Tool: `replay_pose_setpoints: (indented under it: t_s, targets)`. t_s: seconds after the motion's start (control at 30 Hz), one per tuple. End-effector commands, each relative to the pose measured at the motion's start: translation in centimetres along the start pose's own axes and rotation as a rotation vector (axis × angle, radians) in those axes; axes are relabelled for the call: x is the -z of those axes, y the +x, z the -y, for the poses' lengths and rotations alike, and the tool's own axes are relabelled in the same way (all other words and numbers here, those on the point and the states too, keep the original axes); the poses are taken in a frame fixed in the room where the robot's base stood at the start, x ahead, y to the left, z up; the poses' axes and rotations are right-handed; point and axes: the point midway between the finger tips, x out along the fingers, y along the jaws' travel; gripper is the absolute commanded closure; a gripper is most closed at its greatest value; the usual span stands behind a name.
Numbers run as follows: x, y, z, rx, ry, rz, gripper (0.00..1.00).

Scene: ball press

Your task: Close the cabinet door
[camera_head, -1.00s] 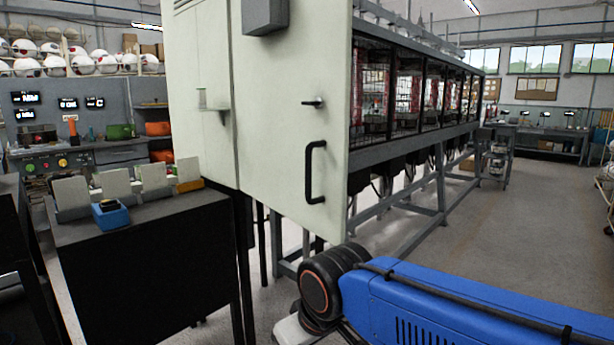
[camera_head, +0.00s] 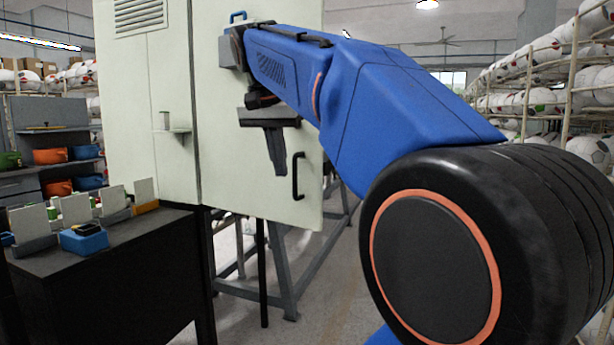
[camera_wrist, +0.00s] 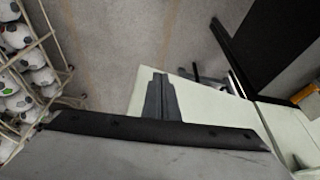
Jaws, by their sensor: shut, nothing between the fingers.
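The cabinet door (camera_head: 227,165) is a tall pale panel with a black bar handle (camera_head: 298,176) near its right edge. My gripper (camera_head: 280,166) points down in front of the door, just left of the handle and level with its upper part. The fingers are together and hold nothing. In the wrist view my gripper (camera_wrist: 160,92) overlaps the pale door (camera_wrist: 203,102). I cannot tell whether the fingers touch it. My arm hides the upper right of the door. The cabinet's fixed pale side (camera_head: 126,95) stands left of the door; how wide the door stands open is unclear.
A dark table (camera_head: 115,265) with a blue box (camera_head: 84,239) and several upright plates stands at left, close to the cabinet. Ball racks (camera_head: 560,80) line the right. Grey legs (camera_head: 290,285) stand below the door. Bare floor shows in the wrist view.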

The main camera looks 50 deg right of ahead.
Motion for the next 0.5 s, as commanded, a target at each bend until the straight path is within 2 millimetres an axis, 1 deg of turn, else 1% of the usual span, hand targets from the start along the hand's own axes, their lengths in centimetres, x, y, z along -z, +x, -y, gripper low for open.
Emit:
replay_pose_setpoints:
  t_s: [0.03, 0.1, 0.23, 0.37, 0.5]
  targets:
    - [1.6, -0.8, -0.2, -0.019, 0.054, -0.003, 1.00]
    - [3.0, -1.8, -0.7, -0.040, 0.117, -0.005, 1.00]
    - [4.5, -2.8, -1.3, -0.062, 0.186, -0.008, 1.00]
    - [4.9, -2.6, -1.5, -0.071, 0.208, -0.009, 1.00]
    - [4.8, -1.1, -1.6, -0.071, 0.207, -0.008, 1.00]
